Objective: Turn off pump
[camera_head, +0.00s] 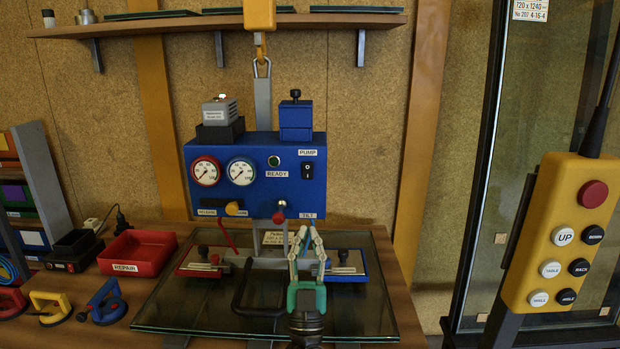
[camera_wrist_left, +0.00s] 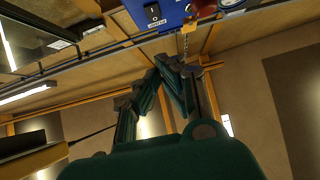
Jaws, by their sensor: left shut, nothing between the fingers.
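The blue control box (camera_head: 240,190) hangs in the middle of the head view. Its black pump switch (camera_head: 308,171) sits at the right under the PUMP label (camera_head: 308,152). A black switch (camera_wrist_left: 153,13) on a blue panel also shows at the top of the left wrist view. My left gripper (camera_head: 308,232) is shut and empty, fingers pointing up, below the box's lower right corner and apart from the switch in the picture. In the left wrist view its fingertips (camera_wrist_left: 168,62) come together below the panel. My right gripper is not in view.
Above a glass pane (camera_head: 365,310) are a black handle (camera_head: 240,295) and a red-knobbed lever (camera_head: 280,215). A red REPAIR tray (camera_head: 137,253) stands left. A yellow button pendant (camera_head: 555,235) is at right. A shelf (camera_head: 180,25) runs above.

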